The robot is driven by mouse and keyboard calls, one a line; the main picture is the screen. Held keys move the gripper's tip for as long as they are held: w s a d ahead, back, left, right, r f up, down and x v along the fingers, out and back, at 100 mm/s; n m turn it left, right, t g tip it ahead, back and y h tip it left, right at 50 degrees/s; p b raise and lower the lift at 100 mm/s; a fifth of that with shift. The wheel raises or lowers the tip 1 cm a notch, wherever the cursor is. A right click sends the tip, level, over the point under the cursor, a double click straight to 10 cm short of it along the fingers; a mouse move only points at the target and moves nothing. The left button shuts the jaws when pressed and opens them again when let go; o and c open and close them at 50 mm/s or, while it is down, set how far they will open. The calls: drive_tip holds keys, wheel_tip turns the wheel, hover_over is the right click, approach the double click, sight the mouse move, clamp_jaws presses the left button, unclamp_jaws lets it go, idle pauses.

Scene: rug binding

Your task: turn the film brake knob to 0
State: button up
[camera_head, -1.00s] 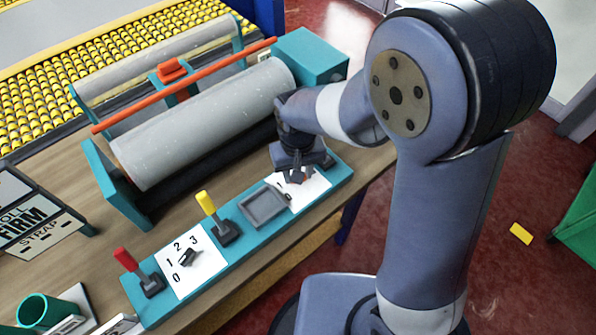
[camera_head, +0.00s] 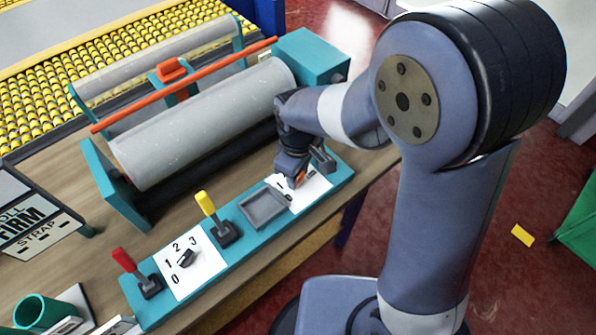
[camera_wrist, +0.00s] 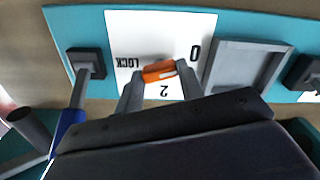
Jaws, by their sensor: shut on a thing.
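An orange knob (camera_wrist: 158,71) sits on a white dial plate (camera_wrist: 138,25) marked LOCK, 0 and 2, with part of the plate hidden by my gripper. My gripper (camera_wrist: 159,82) is shut on the orange knob, one finger at each end of it. A pale mark shows on the knob's right part; its exact setting is hard to read. In the head view my gripper (camera_head: 297,182) stands over the right-hand dial plate (camera_head: 312,193), with a bit of orange showing. A second, black knob (camera_head: 187,258) sits on the left dial plate, marked 0 to 3.
A grey tray (camera_head: 263,207) lies left of the held knob. A yellow lever (camera_head: 207,204) and a red lever (camera_head: 124,261) stand further left. A blue-handled lever (camera_wrist: 72,122) stands close beside my gripper. The large film roller (camera_head: 205,125) lies behind the panel.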

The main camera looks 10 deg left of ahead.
drive_tip(key=shift+r, duration=0.1)
idle(0.5)
drive_tip(key=o, duration=1)
wheel_tip(320, 180, up, 11)
drive_tip(key=shift+f, duration=0.15)
drive_tip(key=shift+f, duration=0.1)
wheel_tip(320, 180, down, 11)
drive_tip(key=shift+r, duration=0.2)
idle(0.3)
drive_tip(key=shift+n, duration=0.3)
